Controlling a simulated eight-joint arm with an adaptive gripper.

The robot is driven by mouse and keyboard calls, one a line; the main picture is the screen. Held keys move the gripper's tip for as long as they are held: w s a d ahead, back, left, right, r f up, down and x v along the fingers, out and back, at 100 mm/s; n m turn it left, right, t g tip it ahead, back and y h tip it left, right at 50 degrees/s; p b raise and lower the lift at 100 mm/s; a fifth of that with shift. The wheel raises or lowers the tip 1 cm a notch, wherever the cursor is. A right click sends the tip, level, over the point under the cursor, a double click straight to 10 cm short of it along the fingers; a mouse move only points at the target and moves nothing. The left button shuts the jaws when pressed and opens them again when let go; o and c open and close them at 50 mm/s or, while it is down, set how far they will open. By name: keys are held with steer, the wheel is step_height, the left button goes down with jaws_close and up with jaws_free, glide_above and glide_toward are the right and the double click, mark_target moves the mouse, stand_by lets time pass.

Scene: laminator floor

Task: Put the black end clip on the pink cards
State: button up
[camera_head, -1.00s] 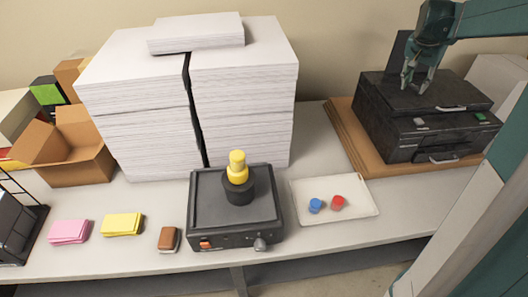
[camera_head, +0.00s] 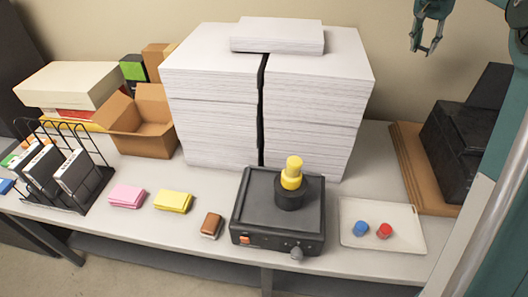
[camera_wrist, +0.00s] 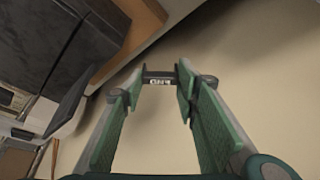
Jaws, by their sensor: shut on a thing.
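My gripper (camera_head: 427,46) is raised against the wall at the top right of the head view. In the wrist view, its fingertips (camera_wrist: 159,80) are shut on the black end clip (camera_wrist: 158,80), a small dark bar with white lettering. The clip is too small to make out in the head view. The pink cards (camera_head: 127,196) lie in a small stack on the table at the left, between the wire rack and the yellow cards, far from my gripper.
Yellow cards (camera_head: 173,201) and a brown block (camera_head: 211,225) lie right of the pink stack. A black device (camera_head: 279,212), tall paper stacks (camera_head: 315,110), a tray (camera_head: 409,242) with blue and red pieces, and a wire rack (camera_head: 62,203) stand around. A black machine (camera_head: 452,150) is at right.

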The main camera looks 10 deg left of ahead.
steer(key=w+a+r+n, duration=0.1)
steer(key=w+a+r, duration=0.3)
steer(key=a, duration=0.9)
steer(key=w+a+r+n+y+p, duration=0.1)
steer(key=w+a+r, duration=0.2)
steer(key=a, duration=1)
steer(key=w+a+r+n, duration=0.1)
steer(key=w+a+r, duration=0.3)
steer(key=a, duration=0.9)
steer(key=s+a+n, duration=0.1)
steer(key=s+a, duration=0.5)
steer(key=a, duration=0.8)
steer(key=s+a+f+n+t+y, duration=0.15)
steer(key=s+a, duration=0.35)
steer(key=a, duration=0.9)
steer(key=s+a+n, duration=0.2)
steer(key=s+a, duration=0.4)
steer(key=a, duration=0.9)
steer(key=s+a+f+p, duration=0.1)
steer(key=s+a+f, duration=1.6)
steer(key=s+a, duration=0.25)
steer(key=s+a+f, duration=0.3)
steer(key=s+f, duration=0.8)
steer(key=s, duration=0.3)
steer(key=s+a+f+p, duration=0.1)
steer(key=s+a+f, duration=0.2)
steer(key=s+f, duration=0.8)
steer(key=s+n, duration=0.1)
steer(key=s, duration=0.2)
steer(key=shift+s, duration=0.35)
